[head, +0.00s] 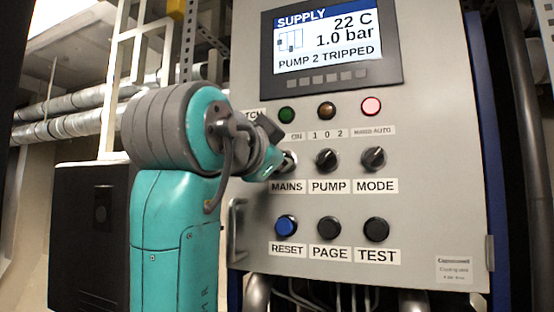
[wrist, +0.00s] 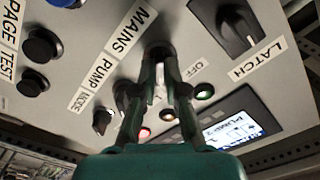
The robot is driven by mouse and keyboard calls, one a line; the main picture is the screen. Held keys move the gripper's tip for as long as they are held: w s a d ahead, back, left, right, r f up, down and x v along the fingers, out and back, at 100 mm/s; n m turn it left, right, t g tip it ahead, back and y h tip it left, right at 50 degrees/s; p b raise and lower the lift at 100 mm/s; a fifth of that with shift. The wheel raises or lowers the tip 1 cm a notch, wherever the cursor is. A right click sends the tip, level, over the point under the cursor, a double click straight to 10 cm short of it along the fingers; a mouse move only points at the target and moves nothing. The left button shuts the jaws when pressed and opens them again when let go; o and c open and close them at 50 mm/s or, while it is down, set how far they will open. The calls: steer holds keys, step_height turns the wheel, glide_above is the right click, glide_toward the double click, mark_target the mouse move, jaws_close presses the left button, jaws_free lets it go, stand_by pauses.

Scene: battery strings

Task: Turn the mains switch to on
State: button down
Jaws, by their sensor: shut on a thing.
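The mains switch (head: 291,158) is a dark knob above the MAINS label on the grey control panel. In the head view my gripper (head: 278,164) covers much of it from the left. In the wrist view my gripper (wrist: 166,62) has its two fingers close together around the mains switch (wrist: 159,48), shut on it. An OFF label shows beside the fingers in the wrist view, and an ON label above the switch in the head view. The knob's exact angle is hidden by the fingers.
The pump knob (head: 326,160) and mode knob (head: 373,159) sit right of the mains switch. Below are the blue reset (head: 286,226), page (head: 330,228) and test (head: 376,229) buttons. The latch switch (wrist: 237,28) stands close by. The display (head: 331,45) reads PUMP 2 TRIPPED; the red lamp (head: 371,106) looks lit.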

steer(key=c, duration=1.2)
jaws_free()
steer(key=shift+s, duration=0.1)
steer(key=v, duration=1.1)
steer(key=shift+s+a, duration=0.15)
steer(key=shift+s, duration=0.25)
